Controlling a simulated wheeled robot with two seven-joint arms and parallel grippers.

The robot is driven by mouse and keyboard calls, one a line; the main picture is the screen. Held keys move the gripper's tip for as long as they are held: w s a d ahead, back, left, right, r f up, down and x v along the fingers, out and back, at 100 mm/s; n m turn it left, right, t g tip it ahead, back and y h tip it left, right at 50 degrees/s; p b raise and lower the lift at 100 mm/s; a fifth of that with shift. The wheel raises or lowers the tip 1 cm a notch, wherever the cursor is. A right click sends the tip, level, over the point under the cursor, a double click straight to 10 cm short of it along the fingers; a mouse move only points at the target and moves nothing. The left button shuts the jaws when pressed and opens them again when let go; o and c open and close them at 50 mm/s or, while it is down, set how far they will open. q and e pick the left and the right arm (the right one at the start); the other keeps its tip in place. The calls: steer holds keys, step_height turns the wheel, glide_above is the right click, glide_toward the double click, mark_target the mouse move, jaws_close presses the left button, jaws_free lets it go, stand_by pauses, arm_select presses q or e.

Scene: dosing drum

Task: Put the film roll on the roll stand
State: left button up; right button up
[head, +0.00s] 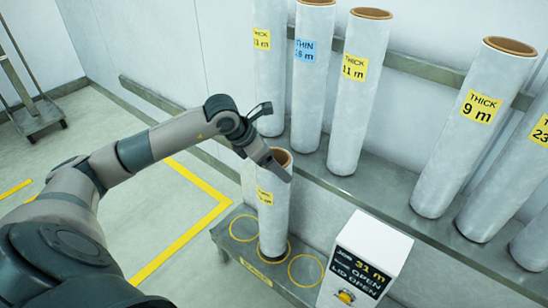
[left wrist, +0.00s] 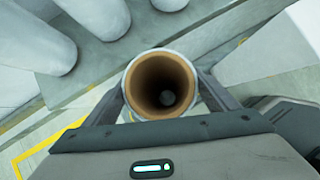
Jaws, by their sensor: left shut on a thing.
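The film roll (head: 276,220) is a white tube with a brown core and a yellow label too small to read. My left gripper (head: 272,164) is shut on its upper end. In the left wrist view the roll's open core (left wrist: 160,84) shows between the two fingers. The roll is upright over the middle ring of the low grey roll stand (head: 226,243), which has yellow rings on its top. The roll's foot lies inside that ring; I cannot tell whether it touches the surface. My right gripper is not in view.
A white box (head: 375,243) with a display reading 31 m, OPEN and LID OPEN stands right of the stand. Several labelled rolls, including a THICK 9 m roll (head: 462,130), stand on a grey shelf (head: 385,205) along the wall. A cart (head: 40,115) is at far left.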

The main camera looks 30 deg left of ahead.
arm_select(q)
steer(key=shift+w+f, duration=0.1)
steer(key=shift+f, duration=0.5)
steer(key=o, duration=2.1)
steer(key=shift+f, duration=0.15)
steer(key=shift+s, duration=0.2)
steer(key=v, duration=1.2)
steer(key=shift+d, duration=0.1)
